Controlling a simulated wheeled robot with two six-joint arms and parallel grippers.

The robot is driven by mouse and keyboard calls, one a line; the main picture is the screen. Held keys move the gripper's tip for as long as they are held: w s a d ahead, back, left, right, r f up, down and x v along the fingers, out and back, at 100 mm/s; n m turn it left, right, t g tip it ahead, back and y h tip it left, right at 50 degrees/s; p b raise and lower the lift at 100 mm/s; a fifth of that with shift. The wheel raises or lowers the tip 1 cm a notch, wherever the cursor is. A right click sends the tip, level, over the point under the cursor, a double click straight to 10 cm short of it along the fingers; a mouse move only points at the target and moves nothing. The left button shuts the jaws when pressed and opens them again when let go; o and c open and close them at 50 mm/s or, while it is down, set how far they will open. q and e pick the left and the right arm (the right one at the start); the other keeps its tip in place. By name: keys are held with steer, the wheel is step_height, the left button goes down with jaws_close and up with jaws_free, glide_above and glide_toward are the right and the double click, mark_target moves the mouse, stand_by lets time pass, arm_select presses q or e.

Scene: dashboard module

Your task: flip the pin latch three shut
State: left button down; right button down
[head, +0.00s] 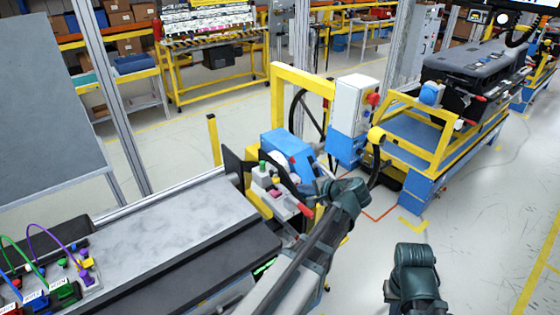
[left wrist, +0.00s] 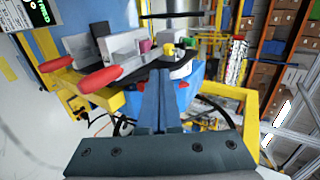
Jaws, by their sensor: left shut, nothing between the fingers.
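In the left wrist view, a red-tipped latch handle (left wrist: 100,79) sticks out just left of my left gripper (left wrist: 158,78). A second red-tipped handle (left wrist: 56,63) lies farther left. Both belong to a grey and white latch fixture (left wrist: 122,44) with a pink and a yellow part. I cannot tell which is latch three. The left gripper is shut and empty, its fingers beside the nearer handle; contact is unclear. In the head view, a red handle (head: 306,211) shows at the fixture (head: 266,182), next to my left wrist, which hides part of it.
A blue machine part (head: 287,150) and a white control box (head: 354,103) stand behind the fixture. A grey-topped bench (head: 170,235) lies to the left, with coloured connectors and cables (head: 62,282) at its near end. Open floor lies at the right.

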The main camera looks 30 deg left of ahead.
mark_target(272, 174)
arm_select(q)
steer(key=shift+w+a+r, duration=0.5)
steer(key=shift+a+r, duration=0.05)
steer(key=shift+r, duration=0.15)
arm_select(e)
steer(key=shift+w+r, duration=0.2)
steer(key=shift+r, duration=0.1)
arm_select(q)
steer(key=shift+f, duration=0.1)
arm_select(e)
steer(key=shift+f, duration=0.1)
